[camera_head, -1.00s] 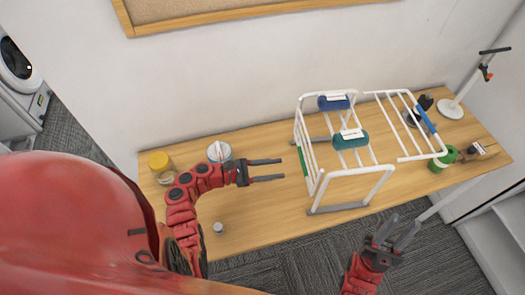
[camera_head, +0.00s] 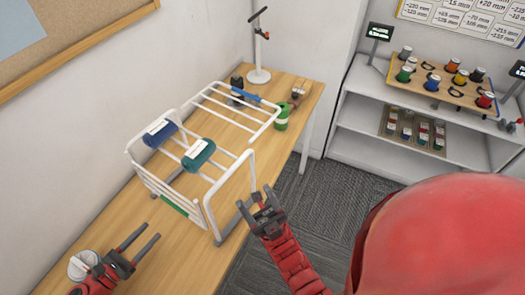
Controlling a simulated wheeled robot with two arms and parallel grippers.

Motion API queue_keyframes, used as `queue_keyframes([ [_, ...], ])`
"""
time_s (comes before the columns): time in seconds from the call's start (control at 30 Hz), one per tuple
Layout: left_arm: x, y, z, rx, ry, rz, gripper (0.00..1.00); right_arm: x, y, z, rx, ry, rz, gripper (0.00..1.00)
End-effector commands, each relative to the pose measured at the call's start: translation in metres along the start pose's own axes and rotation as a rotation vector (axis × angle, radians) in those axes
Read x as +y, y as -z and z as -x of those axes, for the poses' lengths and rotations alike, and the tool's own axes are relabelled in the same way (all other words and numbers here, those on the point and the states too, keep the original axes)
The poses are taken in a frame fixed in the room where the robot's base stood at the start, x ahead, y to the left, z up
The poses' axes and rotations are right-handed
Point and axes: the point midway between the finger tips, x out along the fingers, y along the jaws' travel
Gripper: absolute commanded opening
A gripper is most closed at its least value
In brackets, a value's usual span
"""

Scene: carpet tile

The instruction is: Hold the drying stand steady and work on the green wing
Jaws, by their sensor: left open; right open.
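The white drying stand (camera_head: 250,171) stands on the wooden table. A panel of bars with a green strip (camera_head: 174,204), seemingly the green wing, hangs down at its near left end. The blue-marked wing (camera_head: 243,93) extends out level at the far end. A blue roll (camera_head: 160,133) and a teal roll (camera_head: 198,154), both with white labels, lie across the top bars. My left gripper (camera_head: 146,238) is open and empty, left of and below the green strip, apart from the stand. My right gripper (camera_head: 256,201) is open and empty beside the stand's front leg; contact is unclear.
A round white-lidded item (camera_head: 81,265) is near my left gripper. A green container (camera_head: 281,116), a dark object (camera_head: 236,84) and a clamp stand (camera_head: 259,74) stand at the table's far end. White shelves (camera_head: 375,150) with coloured jars are at right. Carpet separates them from the table.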

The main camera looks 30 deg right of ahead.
Motion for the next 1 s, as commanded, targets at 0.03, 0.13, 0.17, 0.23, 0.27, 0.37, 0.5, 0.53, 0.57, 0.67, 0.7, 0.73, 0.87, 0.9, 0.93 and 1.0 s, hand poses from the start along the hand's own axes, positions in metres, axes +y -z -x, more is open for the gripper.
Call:
queue_keyframes([
  [0.03, 0.0, 0.0, 0.0, 0.0, 0.0, 0.0, 0.5, -0.011, 0.004, -0.017, 0.085, 0.1, 0.023, 0.55],
  [0.13, 0.0, 0.0, 0.0, 0.0, 0.0, 0.0, 0.5, -0.045, 0.014, -0.038, 0.281, 0.364, 0.084, 0.55],
  [0.17, 0.0, 0.0, 0.0, 0.0, 0.0, 0.0, 0.5, -0.056, 0.016, -0.041, 0.343, 0.454, 0.107, 0.55],
  [0.23, 0.0, 0.0, 0.0, 0.0, 0.0, 0.0, 0.5, -0.079, 0.018, -0.037, 0.479, 0.67, 0.167, 0.55],
  [0.27, 0.0, 0.0, 0.0, 0.0, 0.0, 0.0, 0.5, -0.087, 0.016, -0.031, 0.531, 0.766, 0.193, 0.55],
  [0.37, 0.0, 0.0, 0.0, 0.0, 0.0, 0.0, 0.5, -0.103, 0.0, -0.003, 0.688, 1.087, 0.288, 0.55],
  [0.5, 0.0, 0.0, 0.0, 0.0, 0.0, 0.0, 0.5, -0.085, -0.046, 0.05, 0.853, 1.561, 0.423, 0.55],
  [0.53, 0.0, 0.0, 0.0, 0.0, 0.0, 0.0, 0.5, -0.074, -0.059, 0.06, 0.877, 1.667, 0.454, 0.55],
  [0.57, 0.0, 0.0, 0.0, 0.0, 0.0, 0.0, 0.5, -0.061, -0.071, 0.07, 0.897, 1.767, 0.48, 0.55],
  [0.67, 0.0, 0.0, 0.0, 0.0, 0.0, 0.0, 0.5, -0.014, -0.104, 0.091, 0.93, 2.052, 0.549, 0.55],
  [0.7, 0.0, 0.0, 0.0, 0.0, 0.0, 0.0, 0.5, 0.006, -0.115, 0.096, 0.932, 2.15, 0.572, 0.55],
  [0.73, 0.0, 0.0, 0.0, 0.0, 0.0, 0.0, 0.5, 0.019, -0.121, 0.098, 0.931, 2.213, 0.585, 0.55],
  [0.87, 0.0, 0.0, 0.0, 0.0, 0.0, 0.0, 0.5, 0.069, -0.141, 0.101, 0.915, 2.43, 0.631, 0.55],
  [0.9, 0.0, 0.0, 0.0, 0.0, 0.0, 0.0, 0.5, 0.081, -0.145, 0.102, 0.908, 2.476, 0.639, 0.55],
  [0.93, 0.0, 0.0, 0.0, 0.0, 0.0, 0.0, 0.5, 0.087, -0.146, 0.101, 0.905, 2.503, 0.644, 0.55],
  [1.0, 0.0, 0.0, 0.0, 0.0, 0.0, 0.0, 0.5, 0.099, -0.15, 0.101, 0.897, 2.55, 0.652, 0.55],
])
